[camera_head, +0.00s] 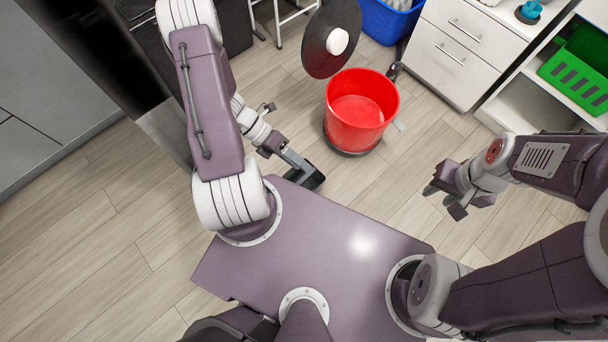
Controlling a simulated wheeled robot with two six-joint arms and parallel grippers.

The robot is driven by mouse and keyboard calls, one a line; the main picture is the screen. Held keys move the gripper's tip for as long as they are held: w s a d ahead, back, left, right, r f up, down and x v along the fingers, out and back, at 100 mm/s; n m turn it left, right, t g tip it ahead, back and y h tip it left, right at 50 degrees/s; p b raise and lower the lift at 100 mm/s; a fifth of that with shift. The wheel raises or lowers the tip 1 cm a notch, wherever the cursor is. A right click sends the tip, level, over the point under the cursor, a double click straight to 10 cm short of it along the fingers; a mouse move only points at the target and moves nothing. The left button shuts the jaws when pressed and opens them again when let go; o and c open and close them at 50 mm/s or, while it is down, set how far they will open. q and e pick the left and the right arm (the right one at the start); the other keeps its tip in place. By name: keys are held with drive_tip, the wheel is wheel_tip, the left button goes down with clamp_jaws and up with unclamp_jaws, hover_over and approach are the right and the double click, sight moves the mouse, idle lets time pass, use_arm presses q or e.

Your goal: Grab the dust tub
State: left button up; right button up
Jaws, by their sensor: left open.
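A red open-topped tub (357,122), likely the dust tub, stands upright on the floor at upper centre, and its inside looks empty. A dark ring shows under its base. My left gripper (307,177) is open, below and left of the tub, apart from it and close to the edge of my purple base. My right gripper (445,196) is to the right of and below the tub, with its fingers apart and nothing between them.
A round dark disc with a white knob (337,41) is just behind the tub. A blue bin (388,20), a white drawer cabinet (455,50) and a green crate (580,75) on a white shelf stand behind and right. Bare wood floor surrounds the tub in front.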

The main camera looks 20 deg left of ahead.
use_arm(q)
wheel_tip(320, 180, down, 20)
drive_tip(key=w+a+n+t+b, duration=0.25)
drive_tip(key=n+t+b, duration=0.5)
drive_tip(key=n, duration=0.75)
drive_tip(key=n+t+y+b, duration=0.55)
drive_tip(key=n+b, duration=0.55)
drive_tip(key=n, duration=0.9)
approach(303, 179)
drive_tip(key=w, duration=0.1)
drive_tip(key=shift+m, duration=0.3)
drive_tip(key=b+x, duration=0.1)
drive_tip(key=x, duration=0.1)
drive_tip(key=b+x, duration=0.1)
drive_tip(key=x, duration=0.1)
drive_tip(key=shift+s+d+f, duration=0.1)
drive_tip(key=shift+d+f, duration=0.1)
drive_tip(key=shift+f, duration=0.2)
drive_tip(key=shift+w, duration=0.25)
drive_tip(key=b+x, duration=0.4)
drive_tip(key=shift+w+d+f, duration=0.1)
drive_tip(key=shift+w+f, duration=0.1)
drive_tip(key=shift+w, duration=0.3)
drive_tip(key=shift+r, duration=0.1)
use_arm(e)
wheel_tip(303, 179, down, 29)
use_arm(q)
drive_tip(key=shift+c, duration=0.4)
use_arm(e)
drive_tip(key=shift+d+f, duration=0.1)
